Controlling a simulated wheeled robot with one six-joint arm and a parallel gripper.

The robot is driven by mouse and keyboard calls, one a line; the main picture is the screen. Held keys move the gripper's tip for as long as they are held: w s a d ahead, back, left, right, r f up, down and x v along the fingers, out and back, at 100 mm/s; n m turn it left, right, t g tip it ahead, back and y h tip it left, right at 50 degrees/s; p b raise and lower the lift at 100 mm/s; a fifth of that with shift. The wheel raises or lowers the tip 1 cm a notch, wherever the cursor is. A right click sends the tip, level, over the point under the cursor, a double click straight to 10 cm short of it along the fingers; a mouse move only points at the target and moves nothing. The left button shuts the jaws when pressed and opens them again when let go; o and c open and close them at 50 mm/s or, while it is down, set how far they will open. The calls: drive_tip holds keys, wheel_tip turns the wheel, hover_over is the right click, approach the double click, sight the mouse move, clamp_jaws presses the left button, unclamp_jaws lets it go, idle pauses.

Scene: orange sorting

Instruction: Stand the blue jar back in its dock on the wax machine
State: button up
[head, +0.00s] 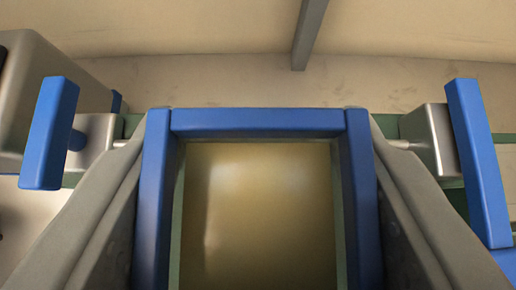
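The blue jar (258,121) fills the lower middle of the head view. I see a square blue frame with green inner edges around a smooth, dull yellow face; its lower end is cut off by the picture edge. The grey fingers of my gripper (258,130) lie along its left and right sides with no visible gap, so my gripper looks shut on it. Beyond each finger is a metal block with a thin rod and an upright blue bar, one at the left (49,135) and one at the right (477,160). I cannot make out the dock.
A green rail (387,126) runs across behind the jar. A large grey rounded housing (48,85) stands at the left edge. A stained beige surface (220,80) lies beyond, with a grey strip (309,35) at the top. The space just above the jar in the picture is clear.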

drive_tip(key=shift+f, duration=0.45)
drive_tip(key=o, duration=1.3)
drive_tip(key=shift+c, duration=0.2)
drive_tip(key=v, duration=1.7)
drive_tip(key=shift+s, duration=0.15)
